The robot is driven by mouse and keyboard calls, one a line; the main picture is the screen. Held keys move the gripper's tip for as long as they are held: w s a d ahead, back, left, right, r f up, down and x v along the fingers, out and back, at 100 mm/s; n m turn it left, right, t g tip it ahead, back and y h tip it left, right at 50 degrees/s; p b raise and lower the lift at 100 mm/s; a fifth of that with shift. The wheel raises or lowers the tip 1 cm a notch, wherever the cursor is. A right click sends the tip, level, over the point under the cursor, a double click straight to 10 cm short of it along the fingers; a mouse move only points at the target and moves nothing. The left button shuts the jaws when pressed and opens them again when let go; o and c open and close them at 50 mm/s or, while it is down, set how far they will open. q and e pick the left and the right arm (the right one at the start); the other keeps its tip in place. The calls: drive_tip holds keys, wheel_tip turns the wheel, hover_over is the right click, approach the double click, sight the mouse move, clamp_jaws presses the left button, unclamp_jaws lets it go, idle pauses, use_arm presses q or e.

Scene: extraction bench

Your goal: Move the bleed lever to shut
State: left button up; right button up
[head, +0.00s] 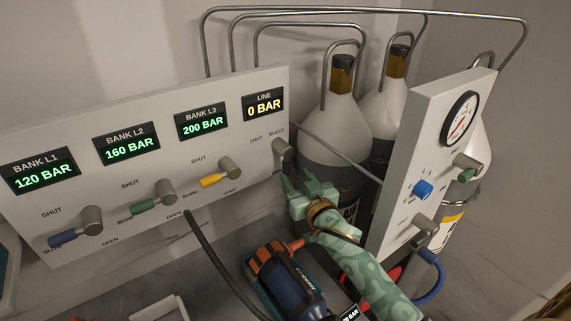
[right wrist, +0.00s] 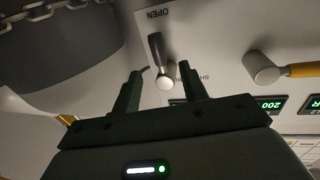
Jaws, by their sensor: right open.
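The bleed lever (head: 281,152) is at the right end of the white bank panel, beside the LINE display reading 0 BAR. In the right wrist view the lever (right wrist: 157,50) has a pale round hub and a dark grey handle pointing towards the upside-down OPEN label. The SHUT label (right wrist: 203,77) is partly hidden by a finger. My right gripper (head: 308,186) is open just in front of the lever. In the right wrist view its fingers (right wrist: 159,72) stand on either side of the hub, with gaps. My left gripper is not in view.
Blue (head: 76,235), green (head: 155,202) and yellow (head: 220,175) bank levers sit to the left on the panel. Grey cylinders (head: 337,125) stand behind my right gripper. A gauge panel (head: 425,150) rises at the right. A blue device (head: 296,290) lies below my right arm.

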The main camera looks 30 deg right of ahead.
sight(288, 167)
drive_tip(key=w, duration=0.7)
drive_tip(key=shift+w+d+b, duration=0.15)
drive_tip(key=shift+d+b, duration=0.05)
drive_tip(key=shift+b, duration=0.15)
clamp_jaws()
